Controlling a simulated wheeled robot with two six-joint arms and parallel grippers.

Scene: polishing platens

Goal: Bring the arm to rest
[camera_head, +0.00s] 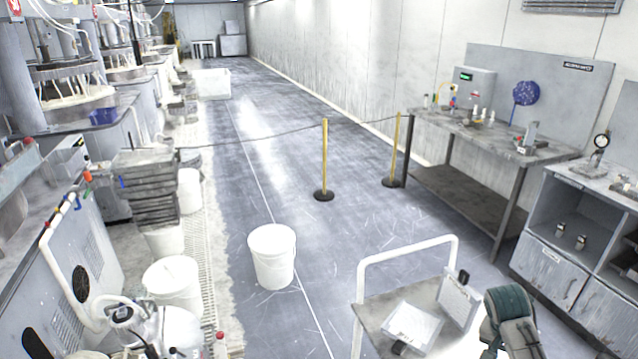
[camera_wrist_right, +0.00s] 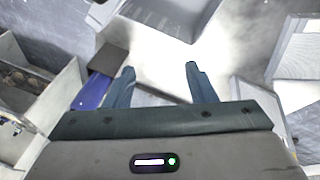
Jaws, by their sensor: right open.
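My right gripper (camera_wrist_right: 160,70) is open, with its two fingers apart and nothing between them in the right wrist view. In the head view my right arm, with a teal band, is at the lower right, beside a cart (camera_head: 372,318) with a white tube handle. Part of the gripper is cut off by the bottom edge there. A flat pale tray-like item (camera_head: 411,326) and an upright clipboard-like panel (camera_head: 459,300) are on the cart. My left gripper is not in view.
A white bucket (camera_head: 272,257) stands on the open floor. Yellow posts (camera_head: 324,160) hold a rope barrier across the aisle. A workbench (camera_head: 490,135) and a cabinet (camera_head: 560,268) line the right. Polishing machines, stacked grey trays (camera_head: 150,188) and more buckets line the left.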

